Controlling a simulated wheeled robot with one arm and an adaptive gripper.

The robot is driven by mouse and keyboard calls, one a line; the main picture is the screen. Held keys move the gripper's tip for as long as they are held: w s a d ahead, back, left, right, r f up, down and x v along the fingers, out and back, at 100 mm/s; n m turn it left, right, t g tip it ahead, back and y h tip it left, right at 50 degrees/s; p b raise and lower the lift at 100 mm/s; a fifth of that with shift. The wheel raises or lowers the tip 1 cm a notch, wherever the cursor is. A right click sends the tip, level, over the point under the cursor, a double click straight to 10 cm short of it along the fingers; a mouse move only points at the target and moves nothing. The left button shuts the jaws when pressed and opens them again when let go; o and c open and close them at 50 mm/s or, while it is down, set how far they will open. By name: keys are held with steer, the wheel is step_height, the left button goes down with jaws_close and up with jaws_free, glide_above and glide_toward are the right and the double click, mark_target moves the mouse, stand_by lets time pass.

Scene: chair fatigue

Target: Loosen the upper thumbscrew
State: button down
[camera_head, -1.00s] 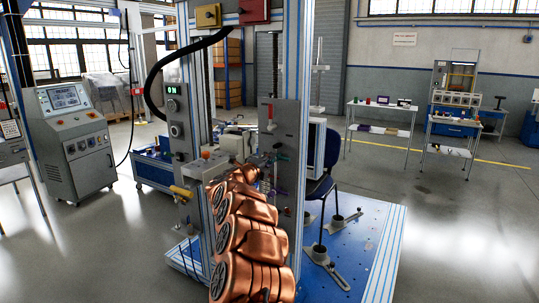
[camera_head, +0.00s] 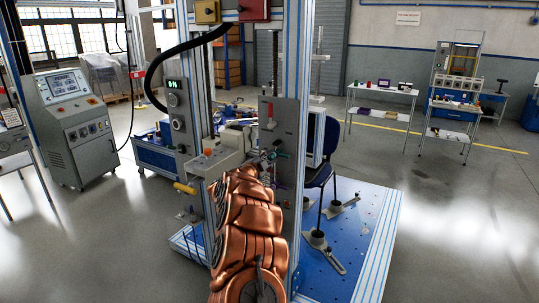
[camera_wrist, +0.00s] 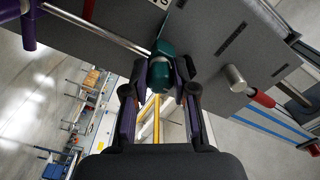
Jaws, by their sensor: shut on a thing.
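The grey upright plate (camera_head: 281,118) of the test rig carries the thumbscrews. A teal-green thumbscrew knob (camera_wrist: 160,68) sits between the fingers of my gripper (camera_wrist: 166,78), which is shut on it. The screw's thread is hidden.
A red-tipped metal pin (camera_wrist: 262,97) sticks out right of my gripper. A blue chair (camera_head: 324,150) stands behind the plate on the blue base (camera_head: 350,235). A yellow-handled lever (camera_head: 185,188) is left of my arm.

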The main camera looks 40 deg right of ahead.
steer(key=shift+n, duration=0.4)
steer(key=c, duration=0.9)
jaws_free()
steer(key=shift+c, duration=0.2)
steer(key=shift+a, duration=0.1)
steer(key=v, duration=1.1)
steer(key=shift+a, duration=0.4)
steer(key=shift+s, duration=0.1)
